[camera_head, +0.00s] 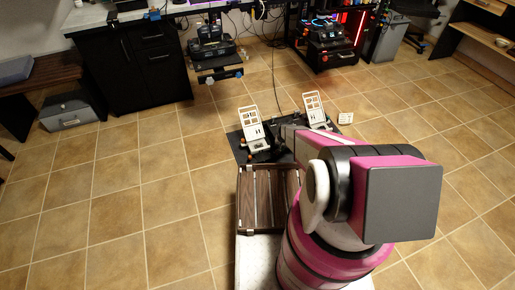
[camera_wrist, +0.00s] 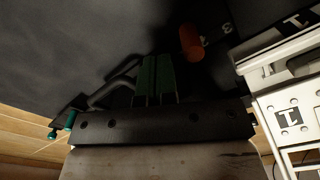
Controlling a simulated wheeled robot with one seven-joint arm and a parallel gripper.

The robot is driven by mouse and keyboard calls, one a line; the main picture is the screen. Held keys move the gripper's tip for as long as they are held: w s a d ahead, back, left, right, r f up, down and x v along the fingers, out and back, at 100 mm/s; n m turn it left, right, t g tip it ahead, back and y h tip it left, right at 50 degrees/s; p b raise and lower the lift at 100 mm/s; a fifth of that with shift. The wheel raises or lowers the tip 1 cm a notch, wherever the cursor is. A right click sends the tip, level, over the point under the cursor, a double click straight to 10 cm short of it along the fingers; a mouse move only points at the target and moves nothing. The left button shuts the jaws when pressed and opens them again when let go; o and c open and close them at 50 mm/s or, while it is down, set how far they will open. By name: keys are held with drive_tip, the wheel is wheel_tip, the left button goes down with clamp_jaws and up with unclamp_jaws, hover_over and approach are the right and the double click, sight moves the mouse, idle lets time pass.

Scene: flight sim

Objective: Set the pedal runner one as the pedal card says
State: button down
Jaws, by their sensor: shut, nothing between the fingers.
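Two white pedals stand on a dark mat (camera_head: 238,150) on the floor in the head view: a left pedal (camera_head: 252,124) and a right pedal (camera_head: 315,108). A small white card-like piece (camera_head: 345,118) lies right of them, its marks too small to read. In the wrist view a white pedal part (camera_wrist: 275,75) with a dark mark like a 1 is at the right edge. An orange knob (camera_wrist: 191,42) sits beside small white marks, up and right of my fingers. My gripper (camera_wrist: 158,62) is shut and empty, its green fingertips together over the dark mat, apart from the knob.
Small green-tipped parts (camera_wrist: 70,120) lie at the left in the wrist view. In the head view a brown slatted platform (camera_head: 262,200) is in front of the mat. Dark cabinets (camera_head: 135,65) and rigs stand behind.

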sight(276, 155)
drive_tip(key=shift+f, duration=1.05)
drive_tip(key=shift+s+a, duration=0.3)
drive_tip(key=shift+a, duration=0.65)
drive_tip(key=shift+s+a, duration=0.3)
drive_tip(key=shift+a, duration=0.65)
drive_tip(key=shift+r, duration=0.1)
wheel_tip(276, 155, up, 9)
drive_tip(key=d, duration=0.1)
drive_tip(key=shift+w+d, duration=0.25)
idle(0.8)
